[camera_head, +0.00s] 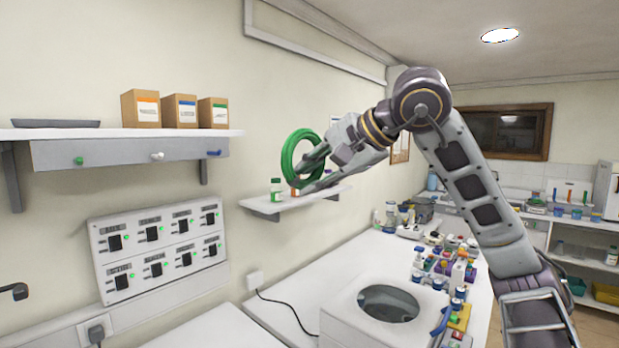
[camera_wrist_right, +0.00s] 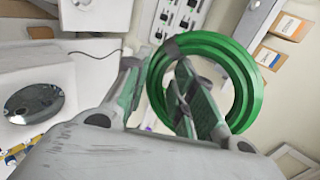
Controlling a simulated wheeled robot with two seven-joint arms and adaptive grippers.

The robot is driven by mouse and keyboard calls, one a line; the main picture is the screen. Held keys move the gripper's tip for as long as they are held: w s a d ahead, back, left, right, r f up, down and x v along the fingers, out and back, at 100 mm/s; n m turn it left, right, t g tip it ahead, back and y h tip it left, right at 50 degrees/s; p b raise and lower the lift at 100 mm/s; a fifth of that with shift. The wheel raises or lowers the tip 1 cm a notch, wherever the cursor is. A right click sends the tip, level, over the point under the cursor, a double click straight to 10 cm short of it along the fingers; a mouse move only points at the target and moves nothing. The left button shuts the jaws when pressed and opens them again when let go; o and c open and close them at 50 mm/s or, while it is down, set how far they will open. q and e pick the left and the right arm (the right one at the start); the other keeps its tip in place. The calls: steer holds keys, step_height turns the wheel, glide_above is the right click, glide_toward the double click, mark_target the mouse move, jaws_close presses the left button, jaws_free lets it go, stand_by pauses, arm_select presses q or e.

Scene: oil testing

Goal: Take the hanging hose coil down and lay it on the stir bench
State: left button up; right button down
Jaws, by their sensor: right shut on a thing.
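The green hose coil (camera_head: 287,154) is off the wall pegs, held upright in the air by the small wall shelf. My right gripper (camera_head: 308,174) is shut on its lower part. In the right wrist view, the coil (camera_wrist_right: 254,85) stands with its near side between the fingers of my right gripper (camera_wrist_right: 158,85). A dark band shows on the coil there. A white bench (camera_head: 283,312) runs below; I cannot tell whether it is the stir bench. My left gripper is not in view.
The small wall shelf (camera_head: 262,206) holds a green-capped bottle (camera_head: 275,190) close to the coil. A peg rail (camera_head: 120,153) hangs under the left shelf. A switch panel (camera_head: 160,249) is below it. A white machine (camera_head: 345,322) and several bottles crowd the bench.

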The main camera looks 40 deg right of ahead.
steer(key=s+d+b, duration=0.1)
steer(key=s+b, duration=0.1)
steer(key=s, duration=0.4)
stand_by(0.9)
steer(key=shift+d, duration=0.1)
steer(key=shift+w+f, duration=0.1)
